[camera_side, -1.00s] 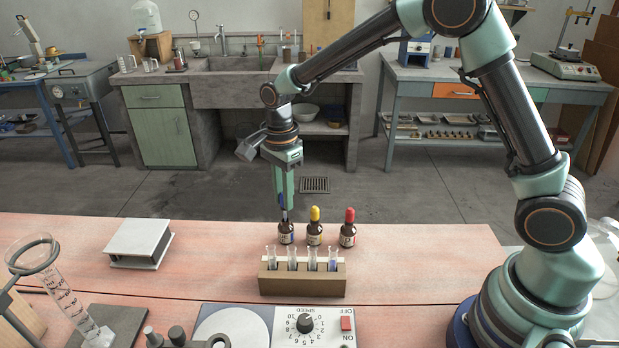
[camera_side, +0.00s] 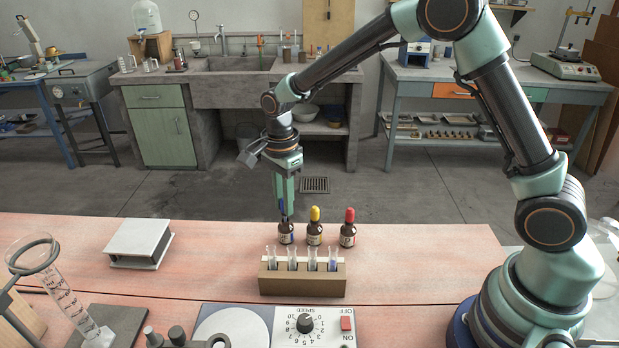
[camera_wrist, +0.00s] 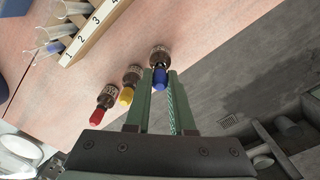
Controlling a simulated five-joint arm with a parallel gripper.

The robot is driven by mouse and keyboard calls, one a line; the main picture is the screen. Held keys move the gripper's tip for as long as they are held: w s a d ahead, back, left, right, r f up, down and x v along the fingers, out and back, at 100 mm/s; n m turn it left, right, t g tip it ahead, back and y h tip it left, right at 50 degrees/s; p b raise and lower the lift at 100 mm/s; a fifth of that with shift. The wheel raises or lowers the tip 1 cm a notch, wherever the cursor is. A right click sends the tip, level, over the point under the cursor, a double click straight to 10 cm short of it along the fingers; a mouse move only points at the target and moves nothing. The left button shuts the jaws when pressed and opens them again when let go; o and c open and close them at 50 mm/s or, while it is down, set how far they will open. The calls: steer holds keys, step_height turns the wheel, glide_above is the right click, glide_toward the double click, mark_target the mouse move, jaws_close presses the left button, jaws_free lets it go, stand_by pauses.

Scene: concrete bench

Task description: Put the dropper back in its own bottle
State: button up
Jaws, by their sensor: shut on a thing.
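My gripper (camera_side: 285,212) points down at the left bottle of the row and is shut on the dropper's blue bulb (camera_wrist: 160,78). The left brown bottle (camera_side: 286,234) stands upright on the bench directly under it; in the wrist view this bottle (camera_wrist: 159,55) lines up with the bulb. The dropper's lower part is hidden, so I cannot tell how fully it sits in the neck. Brown bottles with a yellow cap (camera_side: 315,214) and a red cap (camera_side: 349,215) stand to its right.
A wooden rack (camera_side: 302,281) with several glass tubes stands in front of the bottles; its right tube (camera_side: 332,262) looks blue. A graduated cylinder (camera_side: 68,295) leans at far left. A speed-dial device (camera_side: 306,323) is in front. Bench between box and bottles is clear.

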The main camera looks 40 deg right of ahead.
steer(key=shift+f, duration=0.8)
steer(key=o, duration=0.8)
steer(key=shift+o, duration=0.2)
steer(key=o, duration=0.4)
steer(key=shift+c, duration=0.2)
steer(key=shift+r, duration=0.1)
steer(key=shift+r, duration=3.45)
